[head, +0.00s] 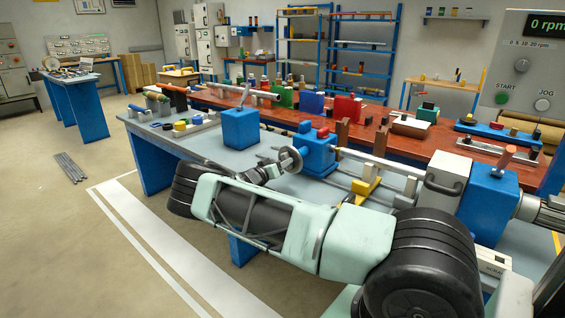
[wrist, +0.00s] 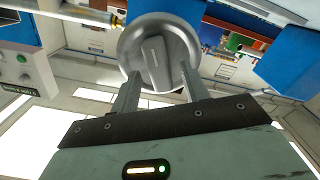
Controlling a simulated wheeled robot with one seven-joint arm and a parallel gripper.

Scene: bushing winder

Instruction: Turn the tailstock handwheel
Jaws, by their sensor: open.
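The tailstock handwheel (head: 291,160) is a grey metal disc on the left side of the blue tailstock (head: 318,152). In the wrist view the handwheel (wrist: 160,50) faces me, with a raised bar across its middle. My gripper (wrist: 160,82) is open, its two fingers reaching up to the lower part of the disc, one on each side of the bar's lower end. I cannot tell whether the fingertips touch the wheel. In the head view my gripper (head: 268,168) is just left of the wheel, small and partly hidden by my wrist.
The tailstock stands on a grey-blue bench (head: 190,143). A red-brown bench (head: 215,100) with several parts runs behind.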

